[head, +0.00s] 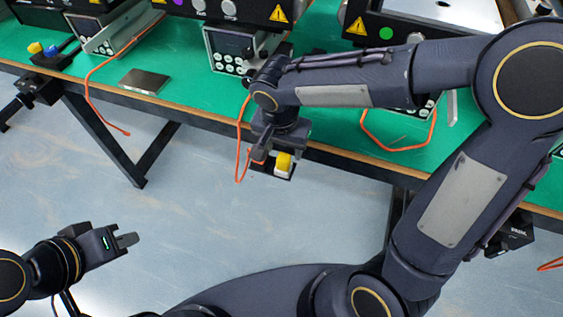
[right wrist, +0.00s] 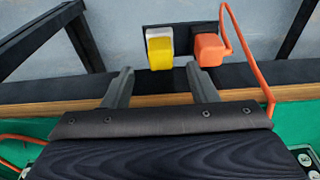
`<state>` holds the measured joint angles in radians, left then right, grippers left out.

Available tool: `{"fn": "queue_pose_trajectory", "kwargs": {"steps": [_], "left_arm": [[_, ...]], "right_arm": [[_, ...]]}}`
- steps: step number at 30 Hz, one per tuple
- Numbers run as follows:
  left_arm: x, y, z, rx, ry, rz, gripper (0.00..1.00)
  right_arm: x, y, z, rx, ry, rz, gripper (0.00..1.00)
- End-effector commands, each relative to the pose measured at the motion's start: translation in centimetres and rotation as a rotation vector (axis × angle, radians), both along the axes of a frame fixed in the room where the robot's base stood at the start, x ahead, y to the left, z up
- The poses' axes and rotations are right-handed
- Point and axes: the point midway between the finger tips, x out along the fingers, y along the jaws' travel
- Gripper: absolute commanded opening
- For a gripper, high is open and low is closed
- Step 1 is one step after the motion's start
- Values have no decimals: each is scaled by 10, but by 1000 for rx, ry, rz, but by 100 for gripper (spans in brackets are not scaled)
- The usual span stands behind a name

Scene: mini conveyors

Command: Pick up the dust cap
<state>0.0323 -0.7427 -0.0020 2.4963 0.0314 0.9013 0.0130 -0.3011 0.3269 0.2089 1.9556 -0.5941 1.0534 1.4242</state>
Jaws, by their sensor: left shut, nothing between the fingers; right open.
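A yellow cap with a white part (right wrist: 160,52), which appears to be the dust cap, sits on a black bracket at the table's front edge. It also shows as a yellow block in the head view (head: 283,161). An orange block with an orange cord (right wrist: 209,50) sits beside it on the same bracket. My right gripper (right wrist: 161,72) is open and empty, its fingers pointing toward the yellow cap with a gap visible between fingertips and cap. In the head view the right gripper (head: 272,153) partly hides the bracket. My left gripper (head: 127,240) is shut and empty over the floor.
The green-topped table (head: 185,100) carries several black instruments with orange cords along its back. A flat metal plate (head: 145,81) lies on it. A second bracket with yellow and blue parts (head: 42,50) is at the left edge. Floor around my left gripper is clear.

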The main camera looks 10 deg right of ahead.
Motion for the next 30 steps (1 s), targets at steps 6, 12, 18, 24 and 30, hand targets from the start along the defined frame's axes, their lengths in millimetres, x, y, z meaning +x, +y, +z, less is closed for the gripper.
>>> {"fn": "queue_pose_trajectory", "kwargs": {"steps": [6,12,18,24,30], "left_arm": [[0,0,-8,0,0,0,0],[0,0,-12,0,0,0,0],[0,0,-11,0,0,0,0],[0,0,-11,0,0,0,0],[0,0,-11,0,0,0,0]], "right_arm": [[3,-1,-33,0,5,1,53],[6,-3,-54,0,4,0,53],[6,-3,-54,1,2,0,53],[6,-3,-54,1,2,1,33],[6,-3,-54,1,2,1,7]]}}
